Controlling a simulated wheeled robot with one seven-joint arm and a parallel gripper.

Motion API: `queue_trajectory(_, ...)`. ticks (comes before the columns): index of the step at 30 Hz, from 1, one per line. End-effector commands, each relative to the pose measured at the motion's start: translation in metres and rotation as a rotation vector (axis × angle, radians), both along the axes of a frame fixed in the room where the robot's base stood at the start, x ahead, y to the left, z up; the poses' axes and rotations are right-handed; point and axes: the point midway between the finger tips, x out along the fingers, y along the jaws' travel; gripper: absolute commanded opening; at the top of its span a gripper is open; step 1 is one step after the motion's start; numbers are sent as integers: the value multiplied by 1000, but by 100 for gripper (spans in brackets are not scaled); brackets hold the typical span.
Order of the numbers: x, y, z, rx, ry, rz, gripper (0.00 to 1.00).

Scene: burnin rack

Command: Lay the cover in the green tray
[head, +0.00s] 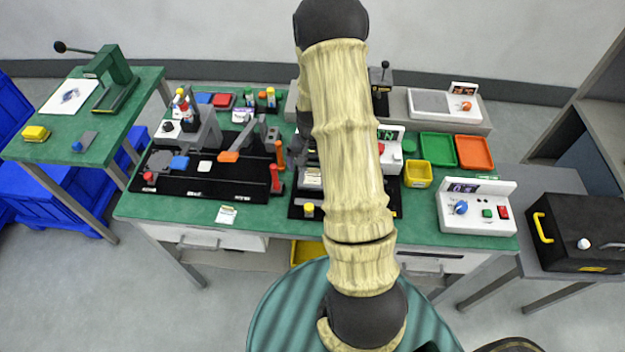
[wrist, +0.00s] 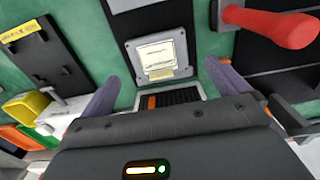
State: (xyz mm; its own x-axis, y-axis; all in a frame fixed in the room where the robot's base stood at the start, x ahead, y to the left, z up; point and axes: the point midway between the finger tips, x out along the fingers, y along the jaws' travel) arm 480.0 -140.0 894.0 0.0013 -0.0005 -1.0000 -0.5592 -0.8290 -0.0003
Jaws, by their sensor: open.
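A grey square plate with a pale label and screw-like corners, which looks like the cover (wrist: 160,56), lies just beyond my fingertips in the wrist view. Part of it seems to show beside my arm in the head view (head: 312,178). My gripper (wrist: 163,82) is open, with its two fingers apart on either side of a dark ribbed part (wrist: 172,97) and nothing held. In the head view my arm hides most of this spot. The green tray (head: 437,149) is flat and empty on the bench, right of my arm, beside the orange tray.
An orange tray (head: 474,152) and a yellow bin (head: 418,174) stand by the green tray. A red handle (wrist: 275,24) juts close to the right finger in the wrist view. A white control box (head: 477,208) stands at the bench's right front.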

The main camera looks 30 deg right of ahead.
Motion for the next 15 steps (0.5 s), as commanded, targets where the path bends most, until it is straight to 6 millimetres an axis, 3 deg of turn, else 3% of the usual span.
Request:
queue_trajectory(10, -4, 2, -41, 2, 5, 1, 100)
queue_trajectory(15, -4, 1, -49, 0, 2, 1, 100)
